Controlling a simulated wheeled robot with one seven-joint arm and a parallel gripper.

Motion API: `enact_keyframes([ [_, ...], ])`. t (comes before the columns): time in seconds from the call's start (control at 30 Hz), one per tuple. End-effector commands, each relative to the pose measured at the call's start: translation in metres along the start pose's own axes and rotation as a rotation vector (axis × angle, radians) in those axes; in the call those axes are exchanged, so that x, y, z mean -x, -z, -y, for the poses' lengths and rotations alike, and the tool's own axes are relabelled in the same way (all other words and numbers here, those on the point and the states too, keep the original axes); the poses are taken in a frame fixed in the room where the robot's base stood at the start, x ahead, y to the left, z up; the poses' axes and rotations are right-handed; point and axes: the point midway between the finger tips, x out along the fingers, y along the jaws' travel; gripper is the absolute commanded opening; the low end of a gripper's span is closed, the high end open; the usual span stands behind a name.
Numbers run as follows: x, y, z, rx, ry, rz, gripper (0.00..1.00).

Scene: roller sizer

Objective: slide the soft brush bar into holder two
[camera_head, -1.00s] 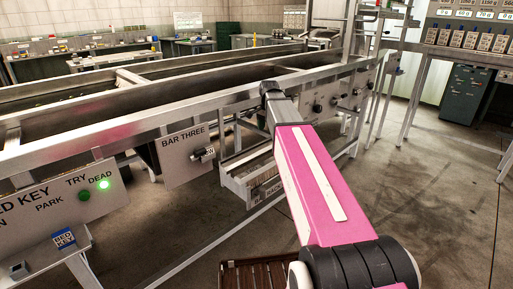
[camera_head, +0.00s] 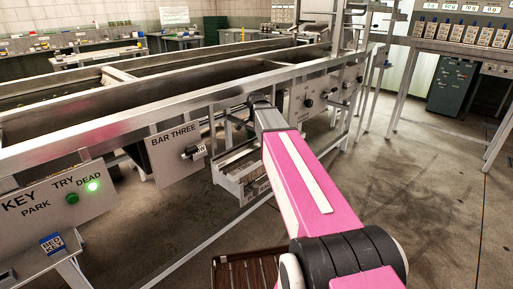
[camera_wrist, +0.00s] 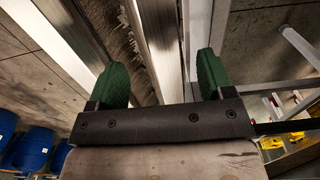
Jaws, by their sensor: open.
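My gripper (camera_wrist: 162,80) is open, with its two green finger pads well apart and nothing held between them. In the wrist view, a brown bristly strip (camera_wrist: 118,35) runs between metal rails beyond the fingers; I cannot tell whether it is the soft brush bar. In the head view, my gripper (camera_head: 258,100) is at the near rail of the long metal machine (camera_head: 120,122), above a low metal rack (camera_head: 240,172). The rack's lettering is partly hidden by my arm. I cannot make out holder two. A panel marked BAR THREE (camera_head: 175,150) hangs on the machine's side.
A control panel (camera_head: 60,205) with a lit green lamp is at the left. A slatted brown tray (camera_head: 240,272) is at the bottom. Blue containers (camera_wrist: 38,148) show in the wrist view. The floor at the right is open, before a bench of bottles (camera_head: 465,50).

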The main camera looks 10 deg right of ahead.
Motion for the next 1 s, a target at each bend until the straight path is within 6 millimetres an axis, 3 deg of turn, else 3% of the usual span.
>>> enact_keyframes([
  [0.2, -0.027, 0.0, 0.001, 0.0, -0.001, 0.001, 0.74],
  [0.47, -0.03, 0.0, 0.001, 0.0, 0.0, 0.0, 0.74],
  [0.6, -0.03, 0.0, 0.001, 0.0, 0.0, 0.0, 0.32],
  [0.7, -0.03, 0.0, 0.001, 0.0, 0.0, 0.0, 0.06],
  [1.0, -0.027, 0.0, 0.001, 0.0, 0.001, 0.0, 0.06],
])
